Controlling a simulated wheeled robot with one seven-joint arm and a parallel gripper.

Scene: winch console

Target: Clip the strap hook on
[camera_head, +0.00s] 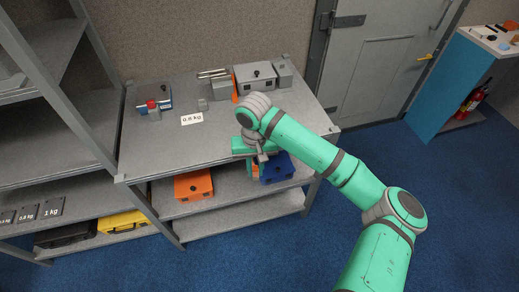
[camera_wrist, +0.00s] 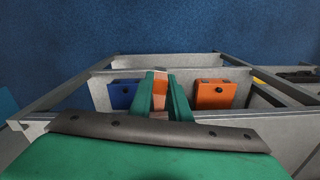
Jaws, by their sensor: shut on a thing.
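My gripper (camera_head: 255,168) hangs just off the front edge of the grey bench, above the lower shelf. In the wrist view its green fingers (camera_wrist: 161,100) are shut on an orange strap piece, taken as the strap hook (camera_wrist: 160,90), with a paler end showing between the fingertips. The hook's exact shape is hidden by the fingers. In the head view a grey winch-like box (camera_head: 256,80) stands at the back of the bench, with an orange strip (camera_head: 235,85) at its left side. My arm hides part of the bench, and I cannot make out a clip point.
Below are an orange box (camera_head: 193,185) and a blue box (camera_head: 277,167). Blue floor (camera_head: 270,255) in front is clear.

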